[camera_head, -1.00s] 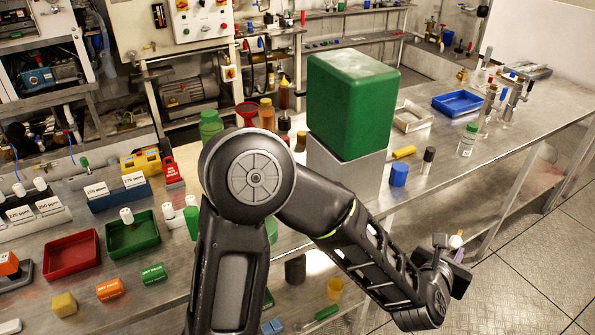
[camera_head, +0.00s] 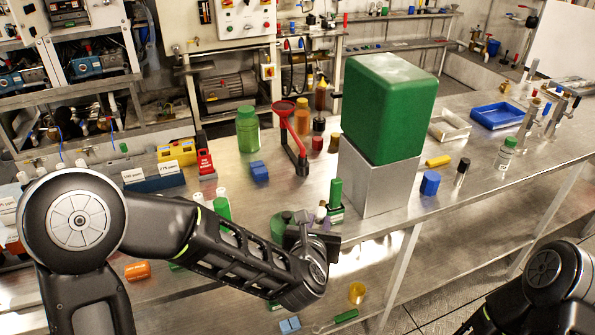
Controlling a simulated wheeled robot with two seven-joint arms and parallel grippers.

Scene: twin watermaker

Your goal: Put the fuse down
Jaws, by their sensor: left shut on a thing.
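My left gripper (camera_head: 318,232) is at the bench's front edge, seen from behind its wrist. It is shut on the fuse (camera_head: 321,213), a small piece with a pale top and some purple, mostly hidden by the gripper. I cannot tell whether the fuse touches the bench. A green upright cylinder in a small green holder (camera_head: 336,194) stands just beyond it, left of the grey block. My right arm shows at the lower right, but its gripper is out of view.
A large green block on a grey metal block (camera_head: 378,180) stands right of the gripper. A red funnel stand (camera_head: 292,140), a green bottle (camera_head: 248,130) and a blue piece (camera_head: 259,171) stand behind. Bare bench (camera_head: 245,190) lies between them.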

